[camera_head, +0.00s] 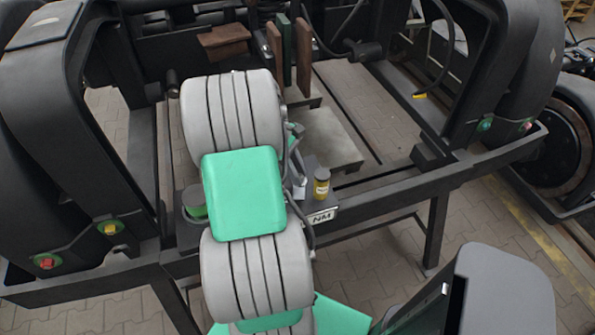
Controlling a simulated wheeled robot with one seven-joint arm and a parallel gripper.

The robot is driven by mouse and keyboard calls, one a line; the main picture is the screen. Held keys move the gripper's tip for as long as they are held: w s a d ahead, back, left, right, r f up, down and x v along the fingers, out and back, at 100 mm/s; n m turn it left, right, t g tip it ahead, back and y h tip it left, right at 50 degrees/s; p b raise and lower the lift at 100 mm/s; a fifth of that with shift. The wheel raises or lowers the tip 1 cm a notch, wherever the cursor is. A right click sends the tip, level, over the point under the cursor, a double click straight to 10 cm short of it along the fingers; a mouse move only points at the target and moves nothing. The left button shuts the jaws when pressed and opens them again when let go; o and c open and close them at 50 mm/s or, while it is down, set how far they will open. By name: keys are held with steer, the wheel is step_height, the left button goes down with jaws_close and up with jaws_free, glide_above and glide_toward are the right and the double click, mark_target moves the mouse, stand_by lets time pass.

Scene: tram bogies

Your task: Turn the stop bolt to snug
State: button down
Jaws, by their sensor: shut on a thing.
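My grey and green arm (242,195) reaches up the middle of the view over the bogie frame. My gripper is hidden behind the arm's upper links, so its fingers and anything in them do not show. I cannot make out the stop bolt; the arm covers part of the frame where small parts would show. A dark tray with a white "NM" label (321,217) sits on the frame's near beam, just right of the arm. Small grey parts (299,188) show beside the arm there, too small to name.
A small yellow-labelled bottle (322,183) stands on the tray. A dark cup with green (194,203) is left of the arm. Upright brown and green plates (288,55) and a flat grey block (327,137) lie beyond. Dark curved frame sides (505,70) rise at both edges.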

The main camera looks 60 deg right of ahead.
stand_by(0.4)
steer(key=shift+r+m+y+p, duration=0.1)
steer(key=shift+m+y+p, duration=0.2)
steer(key=shift+m+p, duration=0.4)
steer(key=shift+d+m+y+p, duration=0.15)
steer(key=shift+m+y+p, duration=0.25)
steer(key=shift+m, duration=0.8)
steer(key=m, duration=0.1)
steer(key=m+y+b, duration=0.1)
steer(key=m, duration=0.1)
steer(key=shift+s+f+t, duration=0.1)
steer(key=shift+f+t, duration=0.1)
steer(key=shift+t, duration=0.2)
steer(key=shift+d+m+t+y+b, duration=0.1)
steer(key=shift+m+t+y+b, duration=0.35)
steer(key=shift+m, duration=0.75)
steer(key=shift+r, duration=0.1)
steer(key=c, duration=1.3)
jaws_free()
steer(key=shift+o, duration=0.2)
